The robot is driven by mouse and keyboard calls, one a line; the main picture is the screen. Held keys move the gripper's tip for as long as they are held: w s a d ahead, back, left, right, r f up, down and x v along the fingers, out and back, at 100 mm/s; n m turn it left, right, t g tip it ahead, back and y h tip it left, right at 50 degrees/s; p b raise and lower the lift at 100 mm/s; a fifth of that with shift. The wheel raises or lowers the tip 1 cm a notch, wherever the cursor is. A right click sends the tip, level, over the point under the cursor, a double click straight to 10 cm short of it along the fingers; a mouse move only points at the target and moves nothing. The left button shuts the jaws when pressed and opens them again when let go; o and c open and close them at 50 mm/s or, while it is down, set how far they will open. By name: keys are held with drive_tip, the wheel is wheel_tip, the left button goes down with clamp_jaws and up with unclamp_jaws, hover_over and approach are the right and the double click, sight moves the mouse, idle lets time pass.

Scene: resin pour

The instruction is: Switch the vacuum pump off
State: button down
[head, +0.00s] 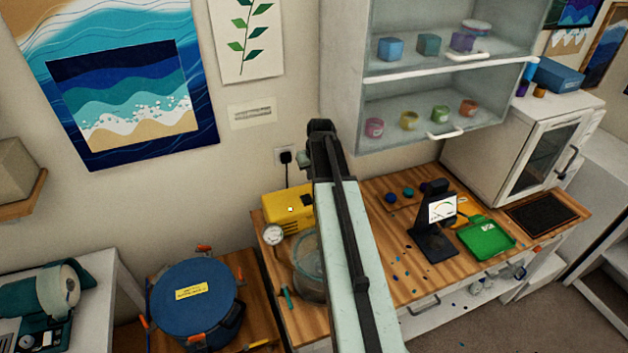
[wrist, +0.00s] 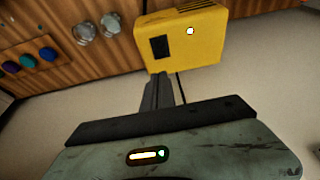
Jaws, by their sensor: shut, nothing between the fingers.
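The yellow vacuum pump (head: 283,207) stands at the back left of the wooden bench, against the wall, with a small bright light on its face. In the wrist view the pump (wrist: 207,40) fills the top middle, seen at an odd angle. It shows a dark rectangular patch, perhaps the switch (wrist: 160,46), beside the bright light. My gripper (wrist: 158,82) is shut and empty, its dark fingers pointing toward the pump's edge. I cannot tell whether they touch it. In the head view my arm hides part of the pump's right side, and the fingertips are not clear.
A round gauge (head: 273,235) and a clear chamber (head: 306,268) stand in front of the pump. A plugged wall outlet (head: 286,157) is above it. A black stand with a dial (head: 434,238) and a green tray (head: 485,238) are to the right. A wall cabinet (head: 400,78) hangs above.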

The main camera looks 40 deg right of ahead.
sight(307, 196)
drive_tip(key=b+x, duration=0.3)
drive_tip(key=x, duration=0.1)
drive_tip(key=b+x, duration=0.8)
drive_tip(key=shift+s+a+f, duration=0.15)
drive_tip(key=shift+s+f, duration=0.1)
drive_tip(key=shift+f, duration=0.15)
drive_tip(key=shift+r, duration=0.1)
